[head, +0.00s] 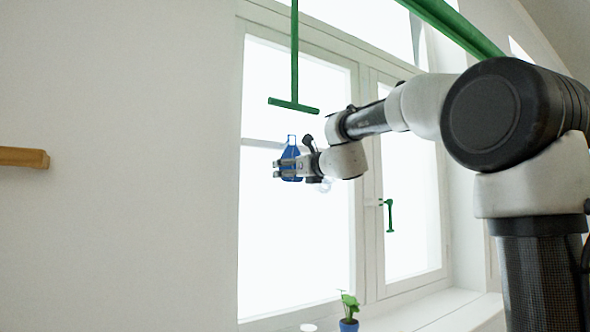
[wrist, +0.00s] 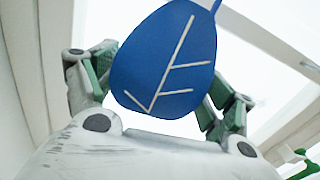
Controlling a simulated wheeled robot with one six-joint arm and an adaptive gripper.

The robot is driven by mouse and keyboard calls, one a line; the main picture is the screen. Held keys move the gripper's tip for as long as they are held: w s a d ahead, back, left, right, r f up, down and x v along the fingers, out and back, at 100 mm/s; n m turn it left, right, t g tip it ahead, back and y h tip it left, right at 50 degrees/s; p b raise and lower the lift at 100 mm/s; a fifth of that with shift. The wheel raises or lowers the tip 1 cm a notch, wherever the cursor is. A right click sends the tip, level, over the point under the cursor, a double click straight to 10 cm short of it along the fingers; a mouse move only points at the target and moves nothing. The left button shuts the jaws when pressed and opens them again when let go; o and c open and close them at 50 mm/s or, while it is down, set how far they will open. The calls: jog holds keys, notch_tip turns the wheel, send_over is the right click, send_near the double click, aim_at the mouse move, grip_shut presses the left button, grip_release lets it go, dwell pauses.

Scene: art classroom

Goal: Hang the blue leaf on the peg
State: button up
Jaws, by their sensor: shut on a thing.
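The blue leaf (head: 291,160) is held upright in my gripper (head: 289,169), in front of the bright window in the head view. A narrow blue loop or stem stands up at its top. In the wrist view the leaf (wrist: 150,65) is broad, with pale vein lines and a stem at the upper right. The fingers of my gripper (wrist: 160,100) are on either side of it, partly hidden behind it. A wooden bar (head: 22,157) juts in from the left edge, well apart from the leaf. I cannot tell whether it is the peg.
A green upside-down T (head: 294,104) hangs just above the leaf, apart from it. A green beam (head: 455,27) crosses the upper right. The window has a green handle (head: 389,215). A potted plant (head: 348,312) stands low by the sill. The space between leaf and wooden bar looks clear.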

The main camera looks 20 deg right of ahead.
jog(key=shift+f+x, duration=0.2)
jog(key=shift+x, duration=0.65)
jog(key=shift+f+x, duration=0.2)
jog(key=shift+x, duration=0.65)
jog(key=shift+f+x, duration=0.2)
jog(key=shift+x, duration=0.65)
jog(key=o, duration=0.9)
jog(key=shift+s, duration=0.1)
